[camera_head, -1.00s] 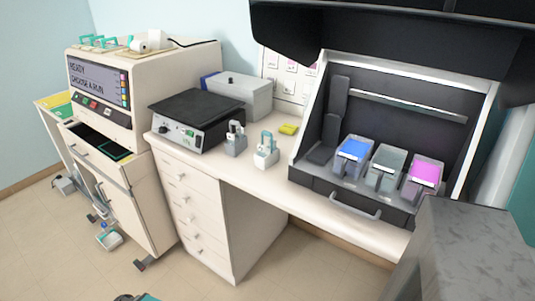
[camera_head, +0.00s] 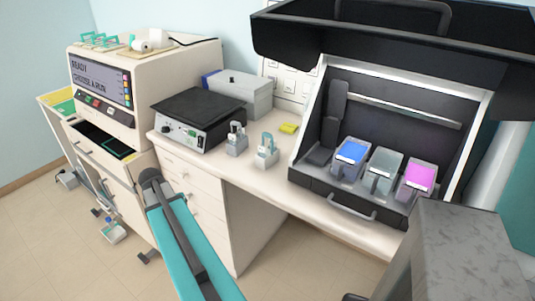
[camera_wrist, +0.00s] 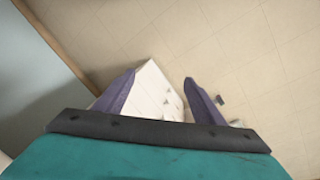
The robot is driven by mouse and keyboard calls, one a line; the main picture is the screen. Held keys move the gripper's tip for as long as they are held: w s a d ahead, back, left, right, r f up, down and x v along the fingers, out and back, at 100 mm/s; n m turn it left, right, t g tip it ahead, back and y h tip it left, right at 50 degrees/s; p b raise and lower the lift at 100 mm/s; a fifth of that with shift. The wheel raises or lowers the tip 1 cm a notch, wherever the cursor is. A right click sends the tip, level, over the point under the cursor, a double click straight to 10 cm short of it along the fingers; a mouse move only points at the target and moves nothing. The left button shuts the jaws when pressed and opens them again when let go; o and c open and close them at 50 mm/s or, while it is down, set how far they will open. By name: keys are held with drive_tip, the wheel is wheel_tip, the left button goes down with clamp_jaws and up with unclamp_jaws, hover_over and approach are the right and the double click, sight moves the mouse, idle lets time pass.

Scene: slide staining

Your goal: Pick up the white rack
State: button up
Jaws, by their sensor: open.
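A small whitish rack with a teal handle (camera_head: 266,151) stands upright on the white counter, left of the black hood. A similar light grey holder (camera_head: 236,139) stands just left of it. In the wrist view my gripper (camera_wrist: 160,75) is open and empty, its two purple fingers spread apart. It is above the floor, with part of a white cabinet (camera_wrist: 153,95) showing between the fingers. The rack cannot be made out in the wrist view. In the head view my teal arm shows at the lower middle, in front of the drawers; the fingers cannot be made out there.
A black-topped device (camera_head: 196,117) and a grey box (camera_head: 240,92) stand behind the rack. A yellow item (camera_head: 288,128) lies nearby. The black hood (camera_head: 335,185) holds blue, grey and magenta containers. A staining machine (camera_head: 150,75) is at left. The counter front is clear.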

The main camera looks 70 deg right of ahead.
drive_tip(key=s+d+r+m+h+p, duration=0.1)
drive_tip(key=s+d+r+m+p, duration=0.2)
drive_tip(key=d+r, duration=0.8)
drive_tip(key=m+h+p, duration=0.2)
drive_tip(key=m, duration=0.5)
approach(267, 133)
drive_tip(key=v, duration=0.4)
drive_tip(key=shift+a+f, duration=0.1)
drive_tip(key=shift+f, duration=0.2)
drive_tip(key=shift+p+x, duration=1.25)
drive_tip(key=shift+x, duration=3.1)
drive_tip(key=shift+f, duration=0.1)
drive_tip(key=shift+p+x, duration=0.85)
drive_tip(key=shift+x, duration=0.25)
drive_tip(key=shift+p+x, duration=0.5)
drive_tip(key=shift+x, duration=0.9)
